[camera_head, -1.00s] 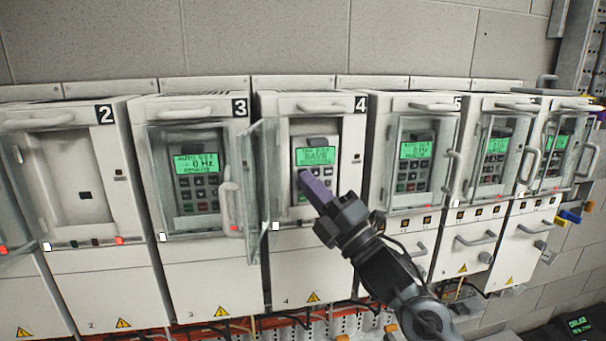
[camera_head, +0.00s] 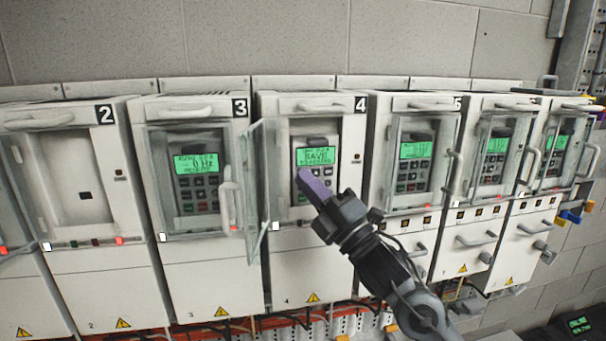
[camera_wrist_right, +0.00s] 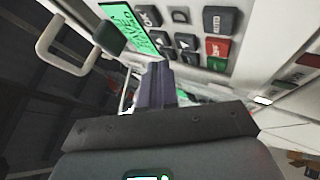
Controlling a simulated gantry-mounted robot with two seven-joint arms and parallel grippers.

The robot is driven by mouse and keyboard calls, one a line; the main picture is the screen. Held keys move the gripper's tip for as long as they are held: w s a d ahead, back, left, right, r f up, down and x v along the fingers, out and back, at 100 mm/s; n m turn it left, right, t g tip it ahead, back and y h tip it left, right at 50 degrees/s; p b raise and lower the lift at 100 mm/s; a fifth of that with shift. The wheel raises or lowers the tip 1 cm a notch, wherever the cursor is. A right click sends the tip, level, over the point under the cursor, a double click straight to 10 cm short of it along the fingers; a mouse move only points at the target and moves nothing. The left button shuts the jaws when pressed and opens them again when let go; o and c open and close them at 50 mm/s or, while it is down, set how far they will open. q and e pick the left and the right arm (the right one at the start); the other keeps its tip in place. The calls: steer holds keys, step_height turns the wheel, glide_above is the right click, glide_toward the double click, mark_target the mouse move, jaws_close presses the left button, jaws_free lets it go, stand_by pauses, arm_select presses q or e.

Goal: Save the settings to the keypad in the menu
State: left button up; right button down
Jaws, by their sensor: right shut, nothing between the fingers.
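The keypad (camera_head: 318,170) sits in drive 4, whose clear door (camera_head: 262,180) stands open to the left. Its green screen (camera_head: 317,156) shows the word SAVE in the middle line; the smaller lines are hard to read. My right gripper (camera_head: 304,175) is shut and empty, with its purple fingertips at the upper left keys of the keypad. My left gripper is not in view.
Drive 3 (camera_head: 200,270) on the left and the drives on the right have keypads behind clear doors. Drive 2 (camera_head: 85,195) has an empty keypad recess. Door handles (camera_head: 228,195) stick out beside the open door. Orange cables run below the row.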

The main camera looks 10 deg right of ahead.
steer(key=shift+w, duration=0.25)
steer(key=shift+s, duration=0.2)
stand_by(0.4)
steer(key=shift+s, duration=0.6)
steer(key=shift+s+b, duration=0.8)
steer(key=shift+s, duration=1.7)
